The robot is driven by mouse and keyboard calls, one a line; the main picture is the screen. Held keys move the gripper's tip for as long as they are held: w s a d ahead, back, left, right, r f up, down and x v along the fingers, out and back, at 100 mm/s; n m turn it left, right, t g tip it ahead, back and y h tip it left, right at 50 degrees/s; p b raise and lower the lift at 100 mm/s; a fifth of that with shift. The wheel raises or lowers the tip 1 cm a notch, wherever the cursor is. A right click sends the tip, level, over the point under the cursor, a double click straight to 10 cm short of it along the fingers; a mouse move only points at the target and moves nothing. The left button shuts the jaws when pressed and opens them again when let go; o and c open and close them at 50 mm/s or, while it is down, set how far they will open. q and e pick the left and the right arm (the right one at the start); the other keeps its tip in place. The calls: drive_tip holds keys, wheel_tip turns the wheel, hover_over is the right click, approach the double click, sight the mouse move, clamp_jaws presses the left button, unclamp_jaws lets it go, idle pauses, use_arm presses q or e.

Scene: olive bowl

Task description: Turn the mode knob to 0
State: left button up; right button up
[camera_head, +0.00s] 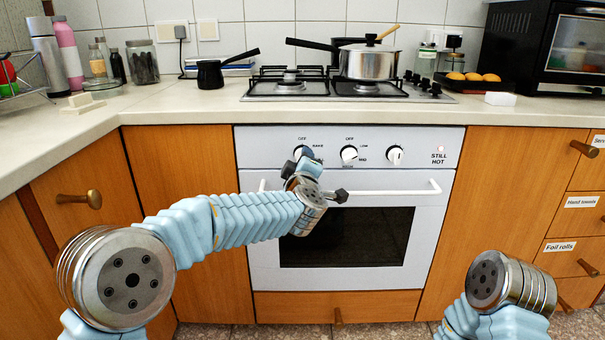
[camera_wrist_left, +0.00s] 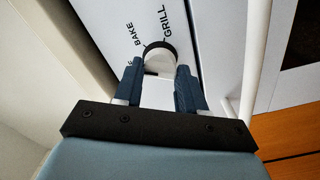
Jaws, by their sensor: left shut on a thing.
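The mode knob (camera_wrist_left: 160,57) is a white round knob with a dark ring edge. It is the leftmost knob on the white oven panel. OFF and BAKE show beside it in the head view; BAKE and GRILL show in the left wrist view. My left gripper (camera_wrist_left: 159,80) is shut on the knob, one dark blue finger on each side. In the head view the left gripper (camera_head: 304,155) covers most of the knob, so its pointer cannot be read. My right arm shows at the bottom right, but its gripper is out of view.
Two more knobs, a middle one (camera_head: 349,153) and a right one (camera_head: 395,155), sit on the panel beside a STILL HOT light (camera_head: 438,159). The oven handle (camera_head: 400,190) runs just below. A steel pot (camera_head: 369,62) stands on the hob above.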

use_arm(q)
drive_tip(key=shift+f+n+b, duration=0.15)
drive_tip(key=shift+n+b, duration=1.85)
drive_tip(key=shift+n, duration=0.8)
drive_tip(key=o, duration=1.1)
drive_tip(key=shift+c, duration=0.2)
drive_tip(key=s+b, duration=0.1)
drive_tip(key=s, duration=1.2)
drive_tip(key=shift+s, duration=0.4)
